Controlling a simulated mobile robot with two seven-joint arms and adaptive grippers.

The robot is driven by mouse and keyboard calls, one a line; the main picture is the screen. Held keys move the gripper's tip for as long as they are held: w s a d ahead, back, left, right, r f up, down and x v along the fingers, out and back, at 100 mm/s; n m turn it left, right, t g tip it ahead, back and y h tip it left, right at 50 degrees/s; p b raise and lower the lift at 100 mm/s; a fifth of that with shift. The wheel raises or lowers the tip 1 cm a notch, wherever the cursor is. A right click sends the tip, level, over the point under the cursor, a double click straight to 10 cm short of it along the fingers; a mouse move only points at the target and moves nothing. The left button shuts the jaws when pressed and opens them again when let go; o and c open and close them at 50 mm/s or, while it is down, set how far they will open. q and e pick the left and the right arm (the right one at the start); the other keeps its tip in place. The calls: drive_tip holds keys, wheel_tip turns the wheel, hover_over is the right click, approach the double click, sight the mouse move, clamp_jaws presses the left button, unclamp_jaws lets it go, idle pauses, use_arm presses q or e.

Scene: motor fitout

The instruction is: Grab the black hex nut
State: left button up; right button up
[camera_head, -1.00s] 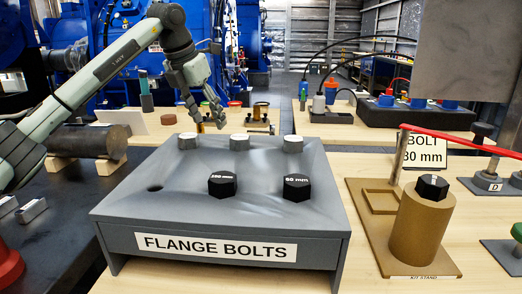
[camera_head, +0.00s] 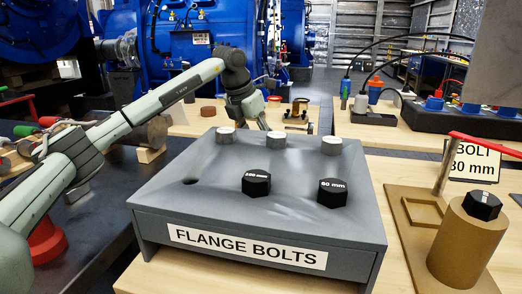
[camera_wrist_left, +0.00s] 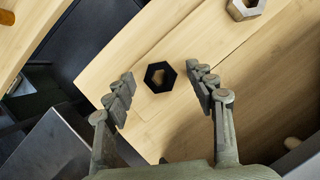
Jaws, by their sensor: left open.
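The black hex nut (camera_wrist_left: 160,76) lies flat on the pale wooden bench top in the left wrist view, its hole facing up. My left gripper (camera_wrist_left: 162,84) is open and empty, with one finger to either side of the nut in that view. Whether the fingertips are down at the nut's height I cannot tell. In the head view my left gripper (camera_head: 252,112) points down behind the flange bolts stand, which hides its fingertips and the nut. My right gripper is not in view.
The grey flange bolts stand (camera_head: 160,218) holds black and silver hex heads. In the left wrist view a silver hex nut (camera_wrist_left: 245,8) lies at the upper right. A brown kit stand (camera_head: 462,245) with a black-topped cylinder is at the right. The bench around the black nut is clear.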

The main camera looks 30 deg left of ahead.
use_arm(q)
drive_tip(key=shift+c, duration=0.4)
clamp_jaws()
drive_tip(key=shift+r, duration=0.1)
